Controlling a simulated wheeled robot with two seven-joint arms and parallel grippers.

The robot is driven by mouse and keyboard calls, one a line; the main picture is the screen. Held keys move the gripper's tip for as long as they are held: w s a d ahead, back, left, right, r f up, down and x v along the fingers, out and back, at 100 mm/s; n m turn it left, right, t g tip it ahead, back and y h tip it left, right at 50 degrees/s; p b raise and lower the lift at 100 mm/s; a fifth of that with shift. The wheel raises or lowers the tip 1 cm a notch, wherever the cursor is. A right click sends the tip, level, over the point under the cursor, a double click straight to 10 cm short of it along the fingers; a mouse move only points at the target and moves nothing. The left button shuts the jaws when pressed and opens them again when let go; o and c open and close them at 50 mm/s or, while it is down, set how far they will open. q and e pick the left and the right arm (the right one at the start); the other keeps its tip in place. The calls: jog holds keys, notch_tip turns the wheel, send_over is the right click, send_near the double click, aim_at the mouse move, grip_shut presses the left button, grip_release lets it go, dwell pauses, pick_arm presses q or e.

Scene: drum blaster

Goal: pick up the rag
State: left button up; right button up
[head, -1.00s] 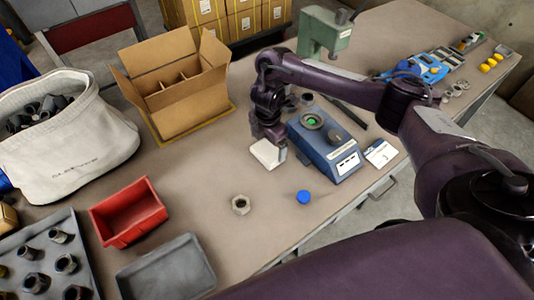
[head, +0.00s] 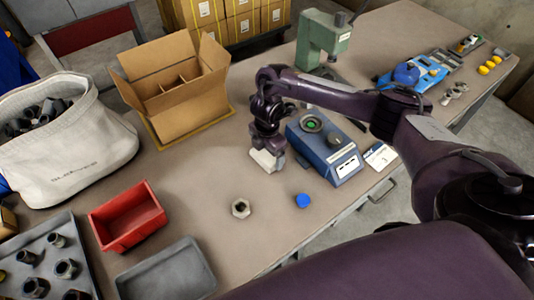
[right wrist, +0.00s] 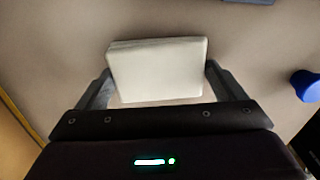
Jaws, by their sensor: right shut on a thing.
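The rag is a folded, off-white block-like pad (head: 264,160) on the table, left of the blue device. It also shows in the right wrist view (right wrist: 157,70), lying between the two fingers. My right gripper (head: 268,154) points down over the rag and is shut on it, with one finger at each side in the right wrist view (right wrist: 160,90). I cannot tell whether the rag touches the table. My left gripper is not in view.
The blue device (head: 330,155) stands close on the right. A blue cap (head: 303,201) and a metal nut (head: 240,208) lie in front. An open cardboard box (head: 178,95) stands behind left. A red bin (head: 127,217) and grey tray (head: 168,275) are at front left.

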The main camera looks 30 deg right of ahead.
aim_at(267, 154)
jog(key=shift+r, duration=0.45)
notch_tip(267, 154, up, 19)
jog(key=p, duration=0.6)
